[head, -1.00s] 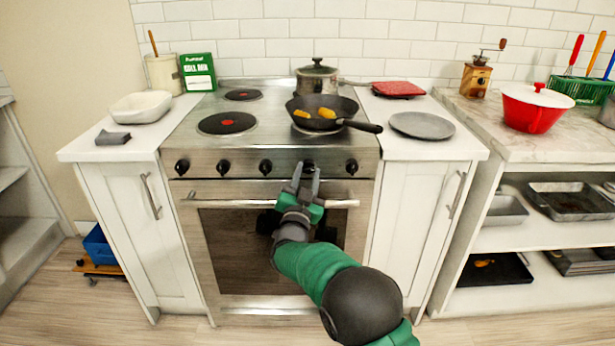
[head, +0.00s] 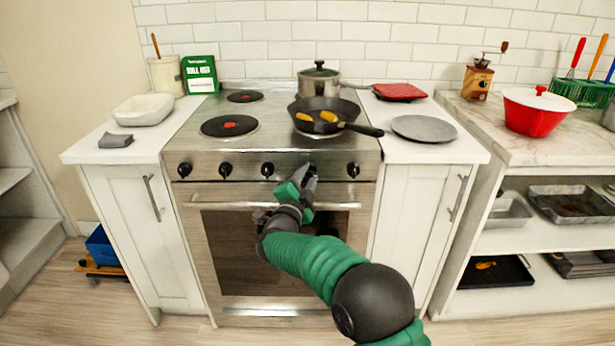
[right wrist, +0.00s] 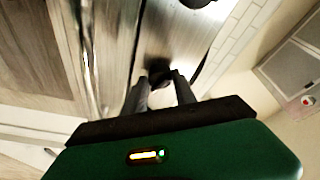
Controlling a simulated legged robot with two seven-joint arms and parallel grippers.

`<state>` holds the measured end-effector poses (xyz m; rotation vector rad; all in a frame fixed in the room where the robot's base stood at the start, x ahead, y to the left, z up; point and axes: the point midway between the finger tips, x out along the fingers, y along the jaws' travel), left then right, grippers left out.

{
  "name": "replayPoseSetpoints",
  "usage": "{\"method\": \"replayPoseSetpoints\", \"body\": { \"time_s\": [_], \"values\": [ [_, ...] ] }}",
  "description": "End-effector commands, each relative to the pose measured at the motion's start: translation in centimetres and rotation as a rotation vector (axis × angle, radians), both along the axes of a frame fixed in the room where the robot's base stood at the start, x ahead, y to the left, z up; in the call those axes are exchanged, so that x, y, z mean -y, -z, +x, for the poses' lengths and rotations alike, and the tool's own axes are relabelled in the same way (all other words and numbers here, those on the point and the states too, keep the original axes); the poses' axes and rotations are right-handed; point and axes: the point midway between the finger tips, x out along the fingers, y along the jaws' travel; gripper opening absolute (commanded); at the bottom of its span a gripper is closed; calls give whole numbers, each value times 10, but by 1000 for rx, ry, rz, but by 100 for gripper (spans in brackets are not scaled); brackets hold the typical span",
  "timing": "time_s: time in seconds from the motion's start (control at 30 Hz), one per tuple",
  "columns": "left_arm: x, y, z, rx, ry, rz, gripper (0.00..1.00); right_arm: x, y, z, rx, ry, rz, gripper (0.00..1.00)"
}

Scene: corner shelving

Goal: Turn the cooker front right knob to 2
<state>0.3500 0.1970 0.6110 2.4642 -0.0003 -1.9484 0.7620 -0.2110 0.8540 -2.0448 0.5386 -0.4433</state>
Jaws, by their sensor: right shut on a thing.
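The cooker (head: 340,158) has a row of several black knobs along its steel front panel. My right gripper (head: 309,170) is at the second knob from the right and hides most of it in the head view. In the right wrist view this knob (right wrist: 157,66) sits between the fingertips of my right gripper (right wrist: 160,80), which is shut on it. The knob's mark and any numbers cannot be read. The rightmost knob (head: 352,169) is free, and the middle knob (head: 267,169) is just left of the gripper. My left gripper is not in view.
A black pan (head: 330,106) with yellow food stands on the front right burner, its handle pointing right. A lidded pot (head: 319,80) is behind it. The oven door handle (head: 235,201) runs below the knobs, close to my right arm. The front left burner (head: 229,125) is bare.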

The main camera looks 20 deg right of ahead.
Motion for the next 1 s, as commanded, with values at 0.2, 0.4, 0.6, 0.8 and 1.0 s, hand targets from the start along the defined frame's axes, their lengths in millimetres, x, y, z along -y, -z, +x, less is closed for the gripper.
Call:
{"method": "replayPoseSetpoints", "body": {
  "time_s": [0.2, 0.4, 0.6, 0.8, 1.0],
  "values": [
    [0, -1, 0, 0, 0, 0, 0, -2, 5, 0, 1, -5, 46, 0],
    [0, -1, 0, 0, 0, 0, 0, -2, 5, 0, 6, -5, 60, 0],
    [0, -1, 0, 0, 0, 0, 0, -2, 4, 0, 8, -5, 63, 0],
    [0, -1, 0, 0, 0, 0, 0, -2, 4, 0, 8, -5, 63, 0],
    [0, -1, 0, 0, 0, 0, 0, -2, 3, 0, 9, -4, 62, 47]
  ]
}}
